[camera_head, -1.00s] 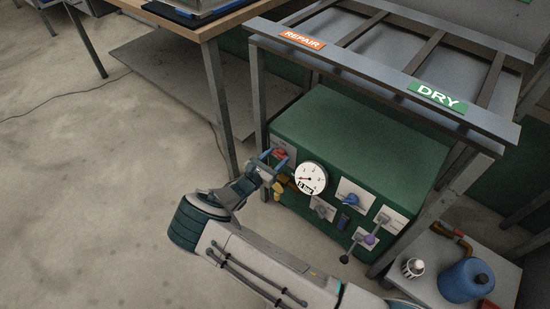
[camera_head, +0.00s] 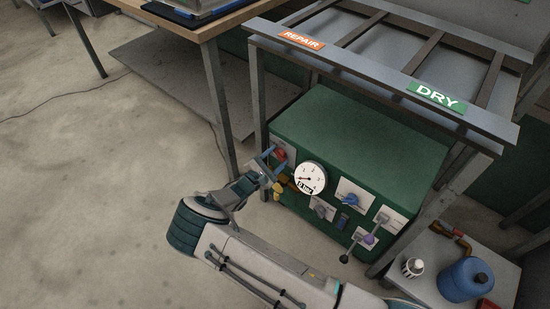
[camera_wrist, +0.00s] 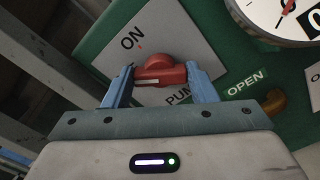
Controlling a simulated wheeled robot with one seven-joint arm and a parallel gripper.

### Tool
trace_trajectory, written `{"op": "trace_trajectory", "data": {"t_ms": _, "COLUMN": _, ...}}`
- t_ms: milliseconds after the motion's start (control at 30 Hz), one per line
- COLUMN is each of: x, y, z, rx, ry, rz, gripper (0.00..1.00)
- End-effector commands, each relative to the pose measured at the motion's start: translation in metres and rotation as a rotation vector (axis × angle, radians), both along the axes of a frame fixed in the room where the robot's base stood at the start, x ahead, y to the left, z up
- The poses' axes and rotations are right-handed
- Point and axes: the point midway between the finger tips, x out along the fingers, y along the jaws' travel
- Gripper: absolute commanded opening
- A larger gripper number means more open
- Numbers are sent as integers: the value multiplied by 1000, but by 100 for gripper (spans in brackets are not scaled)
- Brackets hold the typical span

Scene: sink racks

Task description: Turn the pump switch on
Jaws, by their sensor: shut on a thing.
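The pump switch is a red rotary knob (camera_wrist: 160,72) on a grey plate (camera_wrist: 140,40) in the wrist view. The plate reads "ON" above the knob and "PUM…" below it, partly hidden by a finger. My gripper (camera_wrist: 162,85) has its two blue fingers on either side of the knob, shut on it. The knob's bar with a white line lies about level between the fingers. In the head view the red knob (camera_head: 281,154) is at the left end of the green box, with my gripper (camera_head: 274,160) at it.
A round gauge (camera_head: 310,178) is close to the right of the knob. A yellow-brown handle (camera_wrist: 273,102) by an "OPEN" label is below right. Several other knobs and levers share the green box front (camera_head: 330,226). A grey rack frame (camera_head: 380,75) stands over the box.

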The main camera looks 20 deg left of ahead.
Motion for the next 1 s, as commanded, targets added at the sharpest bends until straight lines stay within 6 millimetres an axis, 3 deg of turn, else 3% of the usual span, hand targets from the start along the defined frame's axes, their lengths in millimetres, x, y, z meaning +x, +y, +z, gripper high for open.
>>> {"op": "trace_trajectory", "data": {"t_ms": 600, "x": -1, "y": 0, "z": -2, "rx": 537, "ry": -222, "rz": 3, "gripper": 29}}
{"op": "trace_trajectory", "data": {"t_ms": 1000, "x": -1, "y": 0, "z": -3, "rx": 791, "ry": -327, "rz": 3, "gripper": 29}}
